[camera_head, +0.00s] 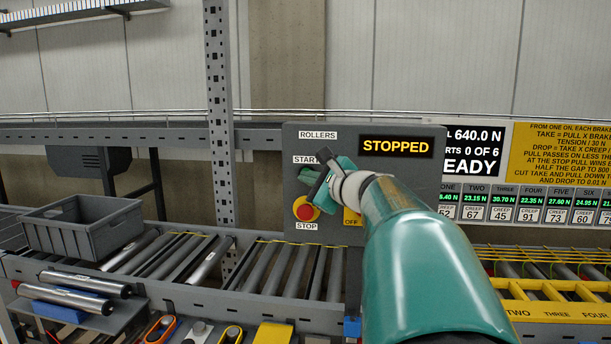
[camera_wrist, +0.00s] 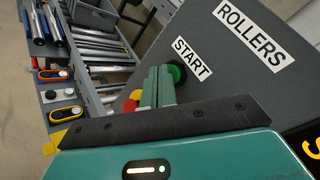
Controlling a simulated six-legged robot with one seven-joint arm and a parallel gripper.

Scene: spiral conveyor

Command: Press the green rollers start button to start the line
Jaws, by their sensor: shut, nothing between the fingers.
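The grey rollers panel (camera_head: 345,135) carries a START label (camera_head: 306,160) and a display (camera_head: 396,147) reading STOPPED. The green start button (camera_wrist: 177,74) shows in the wrist view beside its START label; in the head view my arm hides it. My gripper (camera_head: 312,180) is shut and empty in front of the panel, just below the START label. In the wrist view the shut fingers (camera_wrist: 157,84) overlap the left edge of the button. I cannot tell whether they touch it. The red stop button (camera_head: 305,209) on a yellow base lies just below my gripper.
A yellow OFF plate (camera_head: 352,218) is on the panel right of the stop button. A grey bin (camera_head: 85,225) sits on the roller conveyor (camera_head: 285,268) at left. Loose rollers (camera_head: 75,290) and tools (camera_head: 160,329) lie in front. Yellow numbered frames (camera_head: 550,310) stand at right.

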